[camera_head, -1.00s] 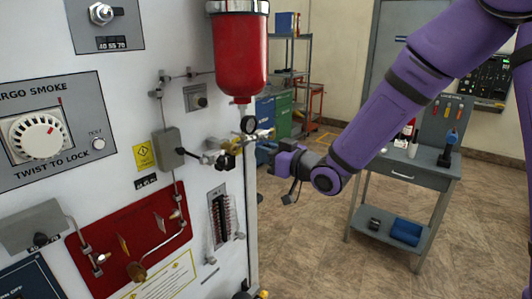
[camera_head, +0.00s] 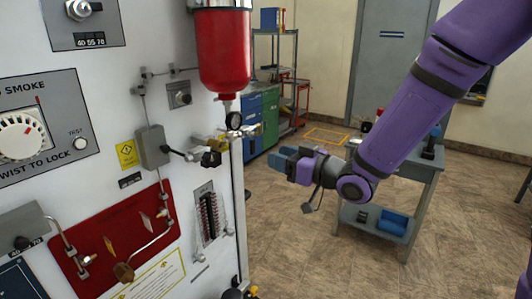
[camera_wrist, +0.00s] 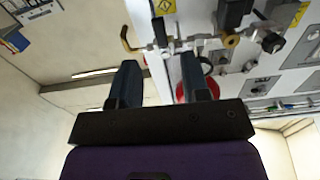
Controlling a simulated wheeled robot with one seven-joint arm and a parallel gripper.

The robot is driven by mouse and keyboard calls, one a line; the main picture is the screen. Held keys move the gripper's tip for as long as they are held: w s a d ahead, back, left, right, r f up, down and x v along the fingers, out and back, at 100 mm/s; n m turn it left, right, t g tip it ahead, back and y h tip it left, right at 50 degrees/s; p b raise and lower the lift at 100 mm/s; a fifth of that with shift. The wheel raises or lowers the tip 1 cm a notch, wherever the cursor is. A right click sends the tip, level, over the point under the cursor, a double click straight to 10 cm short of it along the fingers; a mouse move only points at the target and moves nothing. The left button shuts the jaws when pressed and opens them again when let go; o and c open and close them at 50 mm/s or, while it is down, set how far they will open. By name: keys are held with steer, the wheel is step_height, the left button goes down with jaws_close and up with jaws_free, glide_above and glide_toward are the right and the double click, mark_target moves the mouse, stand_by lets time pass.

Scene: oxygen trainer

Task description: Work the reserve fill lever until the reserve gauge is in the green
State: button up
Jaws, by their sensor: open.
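My gripper (camera_head: 276,158) is open and empty, in free air to the right of the white panel's edge. In the wrist view its two fingers (camera_wrist: 160,80) stand apart with nothing between them. A red bottle (camera_head: 224,50) hangs at the panel edge. Brass fittings and a black-ended part (camera_head: 210,158) sit by the gauge. I cannot tell which part is the fill lever. My gripper touches none of them.
The white panel (camera_head: 100,175) carries a grey box (camera_head: 153,147), a red plate with pipes and a smoke dial (camera_head: 18,136). A grey cart (camera_head: 418,168) stands behind my arm. Cabinets (camera_head: 262,122) and shelves are at the back. The floor between is open.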

steer(key=shift+v, duration=1)
stand_by(0.3)
steer(key=s+d+r+m+h, duration=0.2)
steer(key=d+r+m+h, duration=0.1)
steer(key=d+h, duration=0.45)
steer(key=s+d+r+m+h, duration=0.35)
steer(key=d+h, duration=0.25)
steer(key=d, duration=0.2)
steer(key=s+d+r+m+g, duration=0.1)
steer(key=s+d+m+g, duration=0.1)
steer(key=s, duration=0.8)
steer(key=s+d+r+m+g, duration=0.1)
steer(key=s+d+r+g, duration=0.1)
steer(key=s, duration=0.8)
steer(key=shift+d+m+g+h, duration=0.35)
steer(key=shift+d+g, duration=0.55)
